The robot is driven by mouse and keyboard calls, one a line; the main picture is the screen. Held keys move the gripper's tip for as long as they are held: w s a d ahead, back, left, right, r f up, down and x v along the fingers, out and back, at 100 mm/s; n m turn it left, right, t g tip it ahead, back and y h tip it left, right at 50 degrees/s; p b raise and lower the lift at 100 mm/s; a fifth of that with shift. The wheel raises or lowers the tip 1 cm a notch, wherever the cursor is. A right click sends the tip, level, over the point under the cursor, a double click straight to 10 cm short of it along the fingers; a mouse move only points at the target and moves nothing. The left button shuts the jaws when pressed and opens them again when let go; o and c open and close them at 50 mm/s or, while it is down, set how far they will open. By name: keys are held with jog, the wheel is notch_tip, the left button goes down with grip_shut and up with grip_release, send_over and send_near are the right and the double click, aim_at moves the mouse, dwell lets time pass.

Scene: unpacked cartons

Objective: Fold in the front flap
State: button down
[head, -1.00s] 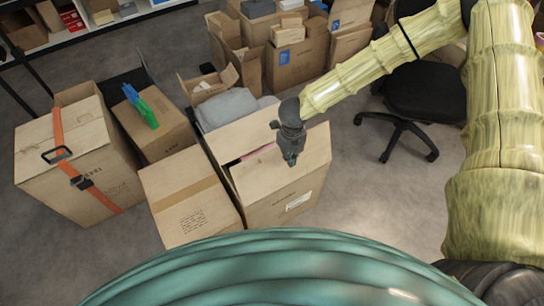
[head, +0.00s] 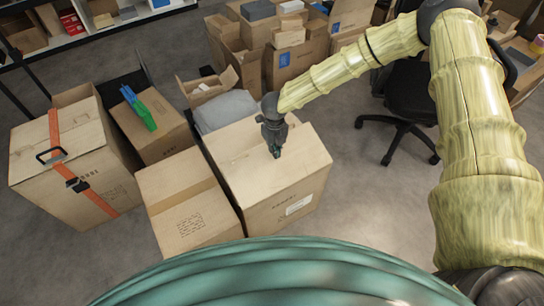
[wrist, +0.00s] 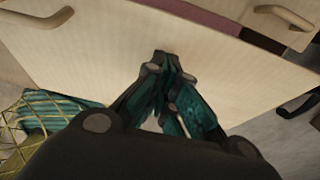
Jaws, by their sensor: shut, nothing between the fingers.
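The open-topped carton (head: 285,200) stands in the middle of the head view, with a white label on its near side. A pale flap (head: 245,160) now lies across its top, roughly flat. My gripper (head: 275,152) is shut and empty, pointing down at this flap; its tips look at or very close to the surface. In the wrist view the flap (wrist: 90,65) fills the middle beneath my shut gripper (wrist: 165,65). Beyond its edge a dull pink strip (wrist: 200,15) shows. I cannot tell whether the tips touch.
A closed carton (head: 187,205) stands directly left, and a strapped carton (head: 60,185) farther left. A carton with green and blue gloves (head: 140,107) on it is behind. A grey bag (head: 225,110) lies behind the middle carton.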

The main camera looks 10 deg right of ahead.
notch_tip(320, 180, down, 5)
jog(key=w+b, duration=0.1)
jog(key=w, duration=0.1)
jog(key=r+p, duration=0.3)
jog(key=r, duration=0.1)
jog(key=r+p, duration=0.5)
jog(key=r, duration=0.2)
jog(key=shift+s+a+r+p, duration=0.2)
jog(key=shift+a+r+p, duration=0.05)
jog(key=shift+r+p, duration=0.15)
jog(key=shift+f, duration=0.1)
